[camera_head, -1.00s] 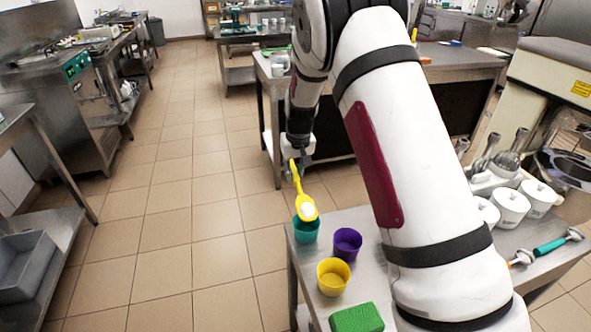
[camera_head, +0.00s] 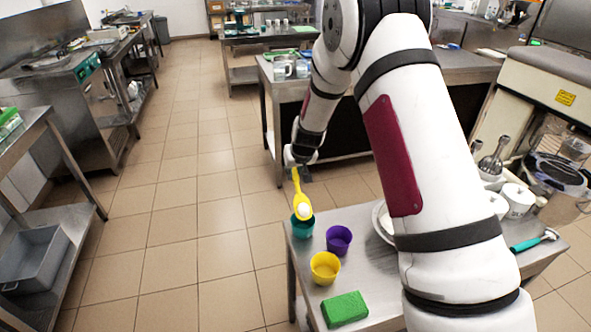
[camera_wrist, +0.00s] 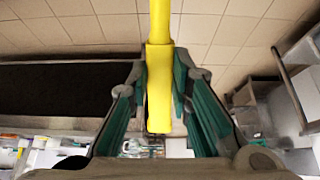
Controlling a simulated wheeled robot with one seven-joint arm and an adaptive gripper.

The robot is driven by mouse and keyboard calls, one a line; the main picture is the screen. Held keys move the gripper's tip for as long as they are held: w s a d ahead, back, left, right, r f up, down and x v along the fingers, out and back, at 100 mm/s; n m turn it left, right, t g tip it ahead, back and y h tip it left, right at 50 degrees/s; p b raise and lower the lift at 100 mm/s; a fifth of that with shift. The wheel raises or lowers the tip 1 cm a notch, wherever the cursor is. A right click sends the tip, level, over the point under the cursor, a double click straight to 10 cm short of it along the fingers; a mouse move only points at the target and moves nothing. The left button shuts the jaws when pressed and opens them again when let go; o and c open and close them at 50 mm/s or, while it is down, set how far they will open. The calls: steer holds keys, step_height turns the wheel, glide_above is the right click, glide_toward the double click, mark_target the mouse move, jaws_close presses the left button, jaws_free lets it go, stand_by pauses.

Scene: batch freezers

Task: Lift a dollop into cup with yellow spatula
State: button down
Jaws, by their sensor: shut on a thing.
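A yellow spatula (camera_head: 298,190) hangs from my gripper (camera_head: 297,163), with its bowl end pointing down and toward the table. A white dollop (camera_head: 304,211) lies on the spatula's bowl. The bowl is just above or at the rim of a teal cup (camera_head: 302,229) at the table's left corner; I cannot tell if it touches. In the wrist view, my gripper (camera_wrist: 160,100) is shut on the spatula's handle (camera_wrist: 159,75) between its green-padded fingers. The spatula's bowl is out of that view.
A purple cup (camera_head: 339,239), a yellow cup (camera_head: 325,267) and a green sponge (camera_head: 345,309) stand on the steel table (camera_head: 372,262) near the teal cup. White containers (camera_head: 516,202) and a teal-handled scoop (camera_head: 533,240) lie right of my arm. Tiled floor is clear to the left.

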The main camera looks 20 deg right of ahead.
steer(key=shift+s+r+t+p, duration=0.75)
steer(key=shift+s+t+p, duration=0.3)
steer(key=shift+p, duration=0.6)
steer(key=shift+s+r+t+p, duration=0.75)
steer(key=shift+s+t+p, duration=0.25)
steer(key=shift+p, duration=0.6)
steer(key=shift+s+r+t+p, duration=0.15)
steer(key=shift+s+t+p, duration=0.35)
steer(key=shift+s+t, duration=0.1)
steer(key=shift+s+r+t+p, duration=0.15)
steer(key=shift+s+t+p, duration=0.35)
steer(key=shift+t, duration=0.05)
steer(key=shift+s+r+t, duration=0.35)
steer(key=shift+s+t, duration=0.5)
steer(key=shift+t, duration=0.25)
